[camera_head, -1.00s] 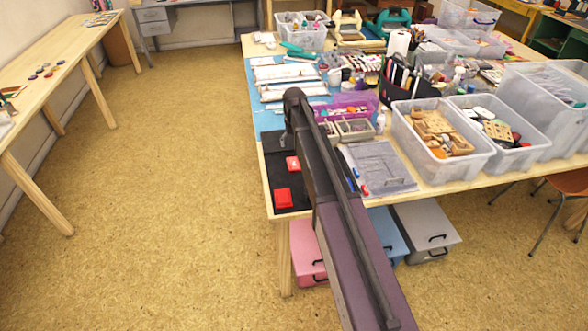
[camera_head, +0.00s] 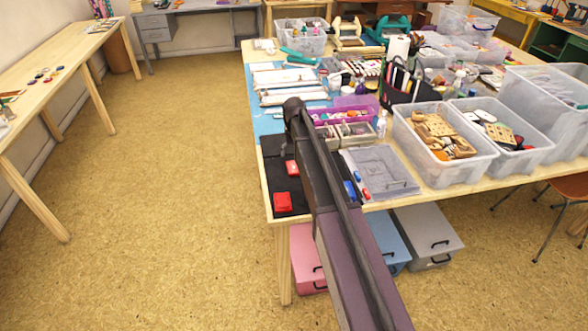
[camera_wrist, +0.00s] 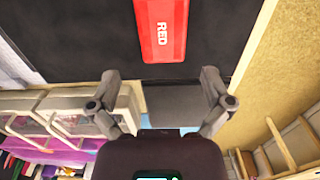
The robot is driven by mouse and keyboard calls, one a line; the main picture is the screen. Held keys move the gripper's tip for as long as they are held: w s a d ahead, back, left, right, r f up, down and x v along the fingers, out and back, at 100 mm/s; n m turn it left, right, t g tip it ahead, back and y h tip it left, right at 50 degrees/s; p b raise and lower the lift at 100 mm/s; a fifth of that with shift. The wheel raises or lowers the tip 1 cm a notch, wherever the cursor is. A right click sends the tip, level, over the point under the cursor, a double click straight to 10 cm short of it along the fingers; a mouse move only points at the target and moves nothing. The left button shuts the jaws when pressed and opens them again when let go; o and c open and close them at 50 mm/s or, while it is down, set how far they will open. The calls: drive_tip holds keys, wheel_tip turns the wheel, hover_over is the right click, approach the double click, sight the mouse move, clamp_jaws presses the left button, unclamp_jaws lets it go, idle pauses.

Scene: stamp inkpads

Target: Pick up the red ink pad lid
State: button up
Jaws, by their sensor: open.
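In the wrist view a red rectangular piece marked "RED" (camera_wrist: 162,30), which looks like the ink pad lid, lies on a black mat (camera_wrist: 85,40) at the top centre. My gripper (camera_wrist: 160,76) is open and empty, its two fingers spread below the red piece in the picture and apart from it. My gripper is hidden in the head view.
A grey tray (camera_head: 382,172) lies right of the mat, with blue and red markers beside it. Clear bins (camera_head: 443,170) stand farther right. A purple box (camera_head: 340,116) and small compartment trays lie behind. The table's front and left edges are close to the mat.

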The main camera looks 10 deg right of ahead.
sight(293, 165)
drive_tip(key=shift+a+f+b, duration=0.2)
drive_tip(key=shift+f+b, duration=2.2)
drive_tip(key=shift+f, duration=0.1)
drive_tip(key=c, duration=0.7)
